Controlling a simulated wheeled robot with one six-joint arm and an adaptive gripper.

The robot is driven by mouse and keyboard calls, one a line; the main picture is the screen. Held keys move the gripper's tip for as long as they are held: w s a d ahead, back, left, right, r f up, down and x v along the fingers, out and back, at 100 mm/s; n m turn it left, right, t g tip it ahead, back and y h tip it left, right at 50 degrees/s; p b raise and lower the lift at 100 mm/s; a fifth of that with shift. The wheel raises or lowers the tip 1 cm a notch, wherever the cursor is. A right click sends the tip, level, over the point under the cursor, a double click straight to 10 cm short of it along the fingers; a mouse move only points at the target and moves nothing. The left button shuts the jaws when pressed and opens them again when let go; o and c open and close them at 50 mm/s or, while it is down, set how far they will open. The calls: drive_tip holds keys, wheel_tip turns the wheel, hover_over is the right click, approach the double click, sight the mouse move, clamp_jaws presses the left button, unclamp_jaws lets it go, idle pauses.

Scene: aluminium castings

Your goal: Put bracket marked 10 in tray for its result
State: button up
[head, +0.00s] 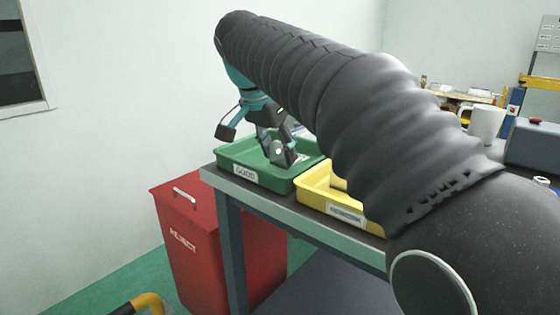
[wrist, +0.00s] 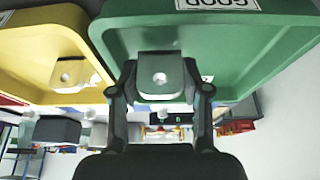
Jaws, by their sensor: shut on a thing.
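A grey metal bracket (wrist: 160,77) with a round hole sits between the two fingers of my gripper (wrist: 160,92) in the wrist view. My gripper is shut on it. In the head view my gripper (head: 279,157) reaches down inside the green tray (head: 223,163), labelled GOOD. The held bracket is low over the tray floor; I cannot tell if it touches it. No number can be read on the bracket. The yellow tray (head: 308,197) stands just right of the green one, its label probably REWORK. A red bin (head: 180,232) marked REJECT stands on the floor.
My arm hides much of the table (head: 222,187). A white mug (head: 485,124) and a grey box (head: 532,146) stand at the right. The wall is behind the trays.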

drive_tip(key=shift+f, duration=1.1)
drive_tip(key=shift+f, duration=0.15)
drive_tip(key=o, duration=1)
drive_tip(key=p+v, duration=0.1)
drive_tip(key=v, duration=1.1)
drive_tip(key=shift+r, duration=0.2)
